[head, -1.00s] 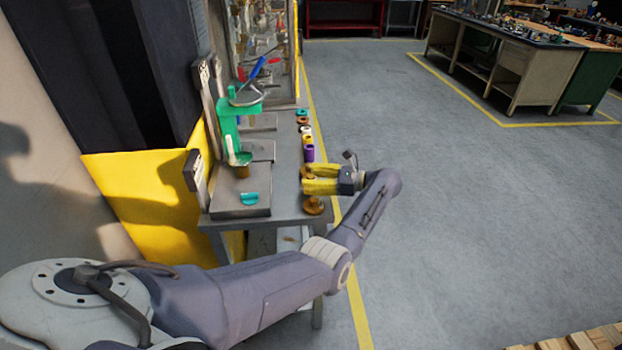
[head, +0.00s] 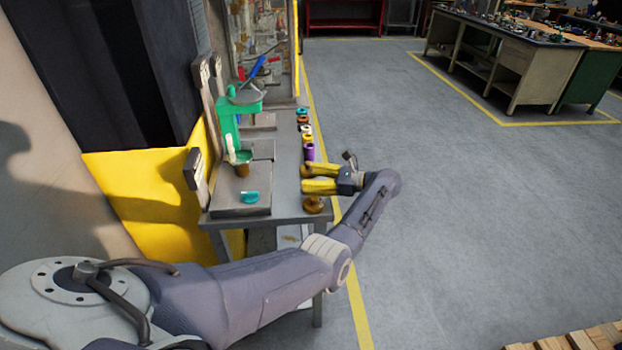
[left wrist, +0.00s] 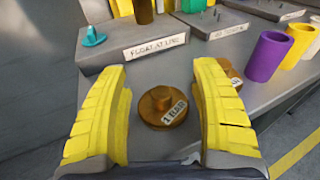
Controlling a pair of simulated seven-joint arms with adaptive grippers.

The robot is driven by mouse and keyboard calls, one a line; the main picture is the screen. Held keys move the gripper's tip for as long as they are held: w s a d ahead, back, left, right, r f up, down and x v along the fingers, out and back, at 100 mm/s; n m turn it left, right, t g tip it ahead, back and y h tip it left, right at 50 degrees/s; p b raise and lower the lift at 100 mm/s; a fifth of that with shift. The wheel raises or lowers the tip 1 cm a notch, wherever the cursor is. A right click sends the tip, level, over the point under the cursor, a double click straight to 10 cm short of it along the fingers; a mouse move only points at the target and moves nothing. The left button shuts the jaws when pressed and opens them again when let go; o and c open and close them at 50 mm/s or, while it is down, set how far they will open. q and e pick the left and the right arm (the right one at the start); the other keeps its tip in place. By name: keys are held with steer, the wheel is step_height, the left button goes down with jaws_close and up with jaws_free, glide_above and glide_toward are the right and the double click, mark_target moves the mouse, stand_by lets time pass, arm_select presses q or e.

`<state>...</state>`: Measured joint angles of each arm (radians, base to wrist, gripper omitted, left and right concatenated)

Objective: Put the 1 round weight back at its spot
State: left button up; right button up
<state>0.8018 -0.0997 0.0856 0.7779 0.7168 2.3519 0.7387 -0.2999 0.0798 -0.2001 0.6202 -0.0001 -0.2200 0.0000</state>
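A round brown weight (left wrist: 163,108) with a central knob and a white label starting with "1" stands on the grey table. It also shows in the head view (head: 314,205), at the table's near right edge. My left gripper (head: 304,178) has yellow fingers spread apart. In the left wrist view the weight appears between the fingers (left wrist: 160,75), with gaps on both sides, and nothing is gripped. A second brown weight (left wrist: 232,75) is partly hidden behind the right-hand finger. My right gripper is not in view.
Purple (left wrist: 267,57) and other coloured cylinders line the table's right edge. A labelled grey plate (head: 232,208) carries a teal piece (head: 249,197). A green stand (head: 229,130) rises behind it. Open floor (head: 470,230) lies to the right.

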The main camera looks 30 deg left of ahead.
arm_select(q)
steer(key=shift+s+f, duration=0.15)
steer(key=shift+f, duration=0.25)
steer(key=shift+d+r, duration=0.15)
steer(key=shift+r, duration=0.35)
steer(key=v, duration=1.1)
steer(key=shift+w+d+r, duration=0.25)
steer(key=shift+r, duration=0.15)
